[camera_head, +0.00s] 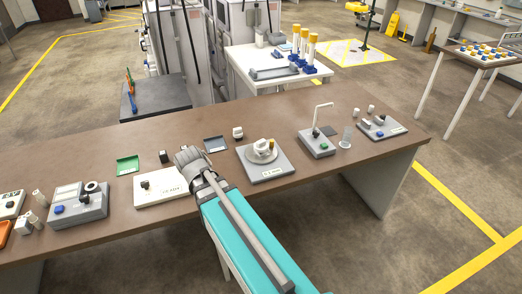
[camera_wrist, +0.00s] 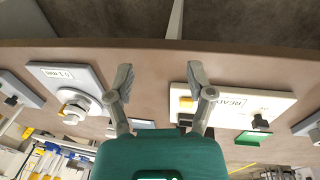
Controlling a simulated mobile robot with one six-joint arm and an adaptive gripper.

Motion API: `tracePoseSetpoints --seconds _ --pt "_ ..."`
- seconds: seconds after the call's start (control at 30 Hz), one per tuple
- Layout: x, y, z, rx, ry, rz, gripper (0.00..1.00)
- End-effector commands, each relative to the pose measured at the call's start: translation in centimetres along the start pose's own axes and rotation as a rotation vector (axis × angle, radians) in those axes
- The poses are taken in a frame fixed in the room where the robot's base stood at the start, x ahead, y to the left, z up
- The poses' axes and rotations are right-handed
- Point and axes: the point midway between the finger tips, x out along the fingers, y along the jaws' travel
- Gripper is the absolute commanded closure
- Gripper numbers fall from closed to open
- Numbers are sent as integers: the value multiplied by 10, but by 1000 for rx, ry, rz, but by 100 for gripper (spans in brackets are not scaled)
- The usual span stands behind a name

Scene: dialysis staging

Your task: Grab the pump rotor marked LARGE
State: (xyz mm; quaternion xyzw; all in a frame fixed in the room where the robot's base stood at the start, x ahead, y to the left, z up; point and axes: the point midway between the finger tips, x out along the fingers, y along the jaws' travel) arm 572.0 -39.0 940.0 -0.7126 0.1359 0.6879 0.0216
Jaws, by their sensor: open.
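My gripper (camera_wrist: 158,78) is open and empty, its two grey fingers spread over bare brown tabletop in the wrist view. In the head view my gripper (camera_head: 187,157) is over the middle of the long bench, beside a white board (camera_head: 148,203). No LARGE marking is legible, so I cannot tell which part is that rotor. Possible parts are a small dark piece (camera_head: 163,156) near the green tray and a white piece (camera_head: 237,132) near the dark tray. A white round part (camera_head: 262,151) sits on a grey device.
The white board (camera_wrist: 276,106) reads READY and carries a black knob and an orange block. The grey device (camera_wrist: 60,74) lies left in the wrist view. A green tray (camera_head: 127,171) and a dark tray (camera_head: 215,144) lie behind. More grey devices stand toward both bench ends.

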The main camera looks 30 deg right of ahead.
Motion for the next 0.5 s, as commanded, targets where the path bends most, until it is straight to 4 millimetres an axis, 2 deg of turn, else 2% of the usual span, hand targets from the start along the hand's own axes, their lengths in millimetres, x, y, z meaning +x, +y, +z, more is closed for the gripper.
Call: tracePoseSetpoints --seconds 0.03,0.2,0.5 --pt "12 6 -17 58 14 42 29" --pt "31 38 -64 307 101 210 29" --pt "47 97 -144 730 352 467 29"
